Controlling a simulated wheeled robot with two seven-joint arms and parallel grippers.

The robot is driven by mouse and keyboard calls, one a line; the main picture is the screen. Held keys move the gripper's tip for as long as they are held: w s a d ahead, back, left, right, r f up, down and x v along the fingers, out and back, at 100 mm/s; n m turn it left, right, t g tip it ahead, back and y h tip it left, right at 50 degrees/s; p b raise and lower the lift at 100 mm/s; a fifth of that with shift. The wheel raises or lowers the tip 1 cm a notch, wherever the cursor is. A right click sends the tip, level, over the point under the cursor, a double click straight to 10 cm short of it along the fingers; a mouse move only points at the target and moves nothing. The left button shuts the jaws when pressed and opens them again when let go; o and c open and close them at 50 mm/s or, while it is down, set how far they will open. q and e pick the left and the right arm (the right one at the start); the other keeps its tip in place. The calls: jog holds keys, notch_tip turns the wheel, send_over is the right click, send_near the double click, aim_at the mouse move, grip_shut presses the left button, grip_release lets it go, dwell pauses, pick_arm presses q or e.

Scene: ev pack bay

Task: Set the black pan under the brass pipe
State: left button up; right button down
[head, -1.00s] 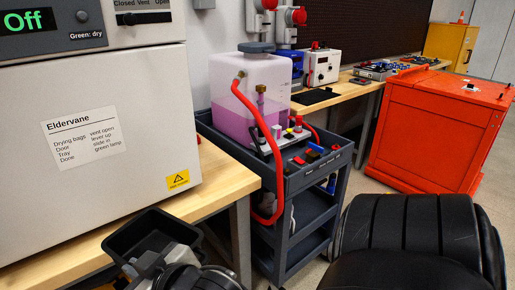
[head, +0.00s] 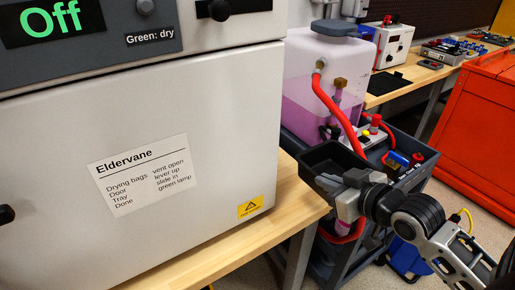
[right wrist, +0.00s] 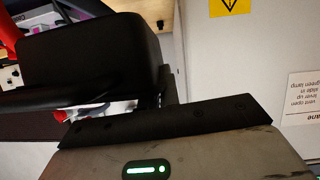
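The black pan (head: 330,158) is a dark open tray, held up in the air in front of the trolley and the tank. My right gripper (head: 346,194) is shut on the pan's near side. The pan also fills the upper left of the right wrist view (right wrist: 95,55). My left gripper is not in view.
The white Eldervane cabinet (head: 140,120) stands left on a wooden bench (head: 285,215), whose corner is close to the pan. A red hose (head: 338,105) hangs from the tank. The dark trolley (head: 412,178) carries small parts. An orange cabinet (head: 480,130) stands right.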

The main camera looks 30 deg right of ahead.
jog(key=f+x, duration=0.1)
jog(key=x, duration=0.9)
jog(key=s+a+f+x, duration=0.1)
jog(key=x, duration=0.5)
jog(key=shift+f+b, duration=0.3)
jog(key=shift+w+a+f, duration=0.1)
jog(key=shift+f, duration=1.6)
jog(key=shift+f, duration=0.1)
jog(key=c, duration=1.6)
grip_release()
jog(key=shift+c, duration=0.2)
